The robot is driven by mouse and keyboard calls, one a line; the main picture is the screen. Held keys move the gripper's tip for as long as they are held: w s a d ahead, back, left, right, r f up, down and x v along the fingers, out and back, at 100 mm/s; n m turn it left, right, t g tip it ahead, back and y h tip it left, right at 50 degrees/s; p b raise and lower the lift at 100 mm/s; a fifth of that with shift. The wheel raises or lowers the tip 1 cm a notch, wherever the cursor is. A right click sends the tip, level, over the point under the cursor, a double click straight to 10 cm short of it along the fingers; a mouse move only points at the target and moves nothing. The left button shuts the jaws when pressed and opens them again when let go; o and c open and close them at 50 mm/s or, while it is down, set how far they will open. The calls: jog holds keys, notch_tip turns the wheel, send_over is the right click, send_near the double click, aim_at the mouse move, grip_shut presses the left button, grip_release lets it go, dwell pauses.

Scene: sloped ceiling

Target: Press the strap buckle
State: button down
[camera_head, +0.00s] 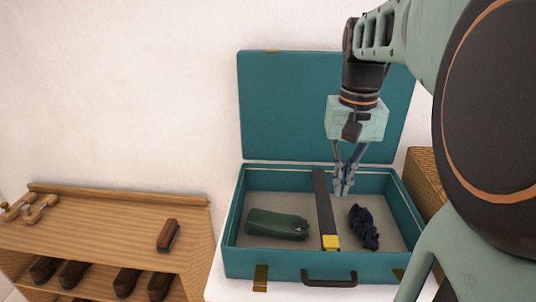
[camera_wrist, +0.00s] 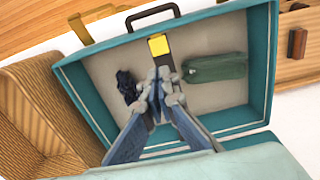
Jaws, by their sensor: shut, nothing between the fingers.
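An open teal suitcase (camera_head: 262,262) stands with its lid up against the wall. A dark strap (camera_head: 322,203) runs across its inside from back to front. The yellow strap buckle (camera_head: 330,242) sits at the strap's front end, near the front wall; in the wrist view the buckle (camera_wrist: 158,46) shows beyond my fingertips. My gripper (camera_head: 342,190) is shut and empty, pointing down over the suitcase just right of the strap. In the wrist view my gripper (camera_wrist: 160,78) hides part of the strap. I cannot tell its exact height above the strap.
A green pouch (camera_head: 277,224) lies left of the strap and a dark crumpled cloth (camera_head: 363,227) lies right of it. The suitcase has a handle (camera_head: 329,278) and latches in front. A wooden shoe bench (camera_head: 110,217) with a brush (camera_head: 168,235) stands at left; a wicker box (camera_wrist: 45,110) stands beside the suitcase.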

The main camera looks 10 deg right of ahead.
aim_at(331, 242)
jog(key=shift+s+a, duration=0.1)
jog(key=shift+s, duration=0.15)
notch_tip(331, 242, down, 14)
dwell(0.7)
